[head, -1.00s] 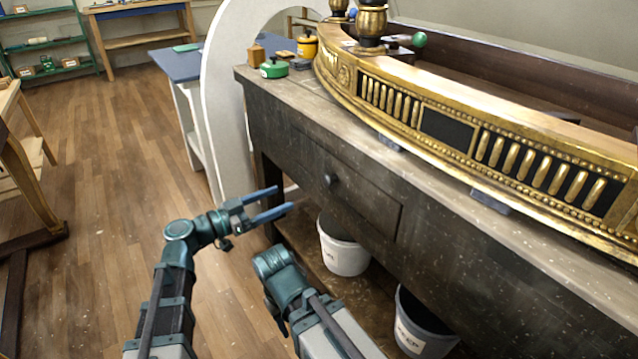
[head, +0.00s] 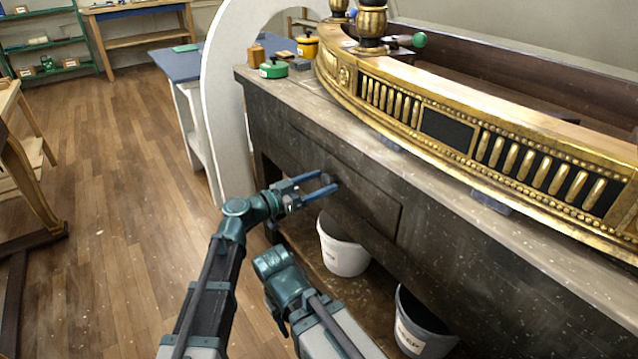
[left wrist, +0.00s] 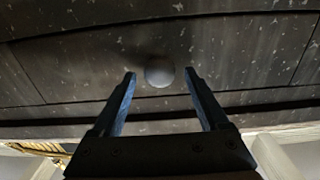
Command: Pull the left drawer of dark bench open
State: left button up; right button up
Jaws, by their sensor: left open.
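The dark bench (head: 450,235) has a left drawer (head: 370,203) whose front sits flush with the bench face. Its round dark knob (head: 327,179) is at my left gripper (head: 325,184), partly hidden by the fingers in the head view. In the left wrist view the knob (left wrist: 159,71) shows just past and between the two open fingertips of my left gripper (left wrist: 160,75). I cannot tell if a finger touches it. My right arm (head: 285,285) shows at the bottom of the head view; its gripper cannot be made out clearly.
A gilt console piece (head: 430,115) lies along the bench top. A green-lidded pot (head: 273,68) and a yellow pot (head: 307,46) stand at the bench's far end. Open wooden floor (head: 110,200) lies to the left.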

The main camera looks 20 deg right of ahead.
pick_arm(q)
jog(key=shift+c, duration=0.3)
grip_shut()
dwell(1.1)
